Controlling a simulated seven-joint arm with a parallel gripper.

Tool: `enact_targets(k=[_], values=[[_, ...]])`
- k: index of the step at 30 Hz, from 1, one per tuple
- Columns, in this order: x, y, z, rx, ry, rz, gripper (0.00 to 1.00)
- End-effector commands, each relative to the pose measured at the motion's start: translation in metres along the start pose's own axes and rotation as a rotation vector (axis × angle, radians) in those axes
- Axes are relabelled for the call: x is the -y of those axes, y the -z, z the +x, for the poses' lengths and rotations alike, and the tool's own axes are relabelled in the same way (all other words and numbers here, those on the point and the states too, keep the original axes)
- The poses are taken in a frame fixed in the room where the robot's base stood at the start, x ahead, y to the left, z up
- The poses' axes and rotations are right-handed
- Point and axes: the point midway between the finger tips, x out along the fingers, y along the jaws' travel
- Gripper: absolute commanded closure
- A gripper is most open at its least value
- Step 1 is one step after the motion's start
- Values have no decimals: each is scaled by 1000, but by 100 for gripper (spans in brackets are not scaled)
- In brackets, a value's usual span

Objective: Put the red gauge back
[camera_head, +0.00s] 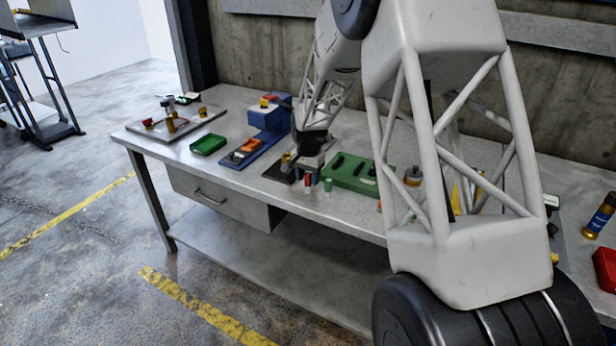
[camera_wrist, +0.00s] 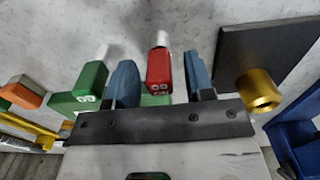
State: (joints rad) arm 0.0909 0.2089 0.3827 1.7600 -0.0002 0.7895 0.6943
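The red gauge (camera_wrist: 158,68) is a small red block with white markings and a pale pin at its far end. In the wrist view it stands between the two blue fingers of my gripper (camera_wrist: 161,80), with a gap on each side. The gripper is open around it. In the head view the red gauge (camera_head: 308,180) shows just below my gripper (camera_head: 307,170), near the bench's front edge. A green gauge (camera_wrist: 86,84) stands to the left of the fingers in the wrist view, and an orange one (camera_wrist: 24,92) farther left. The gripper's black bar hides their lower surroundings.
A green slotted block (camera_head: 350,174) lies right of my gripper on the bench. A gold cylinder (camera_wrist: 258,88) is on a dark plate (camera_wrist: 268,48) beside the right finger.

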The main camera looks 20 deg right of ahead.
Motion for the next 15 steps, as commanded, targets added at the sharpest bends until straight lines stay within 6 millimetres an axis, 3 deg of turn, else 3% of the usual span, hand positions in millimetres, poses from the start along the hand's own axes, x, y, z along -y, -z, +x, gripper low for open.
enact_targets(k=[8,15], values=[[0,0,-2,0,0,0,52],[0,0,-19,-1,1,0,52]])
